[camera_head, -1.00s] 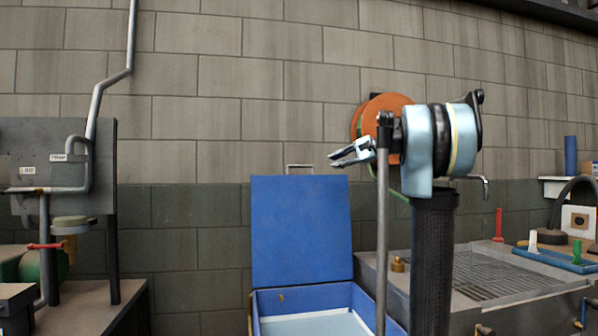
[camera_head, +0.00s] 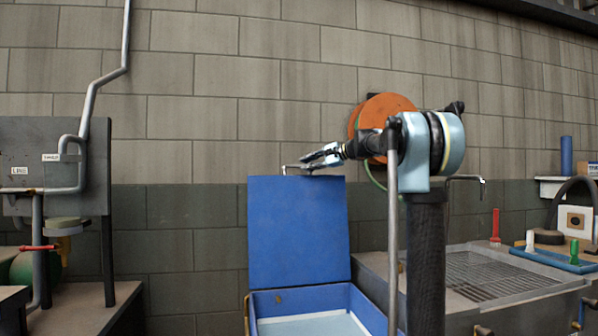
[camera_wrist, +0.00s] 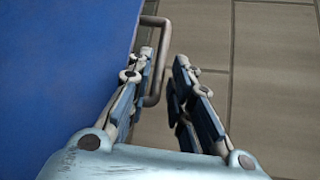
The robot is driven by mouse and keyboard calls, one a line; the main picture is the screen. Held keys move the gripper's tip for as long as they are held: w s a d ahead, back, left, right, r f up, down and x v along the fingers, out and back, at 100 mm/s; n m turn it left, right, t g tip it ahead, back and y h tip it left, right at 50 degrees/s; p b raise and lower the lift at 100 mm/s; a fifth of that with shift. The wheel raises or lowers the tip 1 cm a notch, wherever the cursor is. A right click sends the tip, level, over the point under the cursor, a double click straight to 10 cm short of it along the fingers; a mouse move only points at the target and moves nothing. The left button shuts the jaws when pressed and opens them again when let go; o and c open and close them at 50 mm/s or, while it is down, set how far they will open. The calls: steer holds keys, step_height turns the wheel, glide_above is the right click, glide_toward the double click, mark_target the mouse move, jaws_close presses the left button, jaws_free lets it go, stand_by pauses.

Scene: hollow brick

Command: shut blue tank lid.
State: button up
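The blue tank (camera_head: 262,312) stands low in the middle of the head view. Its blue lid (camera_head: 298,232) stands upright, open, at the tank's back. A thin metal handle (camera_head: 290,167) is on the lid's top edge. My gripper (camera_head: 306,163) is at that top edge, over the handle's right part. In the wrist view the lid (camera_wrist: 60,70) fills the left side, and the handle (camera_wrist: 161,65) shows between the two fingers of my gripper (camera_wrist: 162,60). The fingers are apart. I cannot tell whether either touches the handle.
A grated sink counter (camera_head: 490,272) is at the right, with a blue tray (camera_head: 548,262) on it. A pipe panel (camera_head: 85,165) stands at the left. An orange hose reel (camera_head: 385,108) hangs on the block wall behind my arm.

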mark_target(298, 167)
steer(key=shift+x, duration=2.55)
steer(key=shift+c, duration=0.4)
jaws_close()
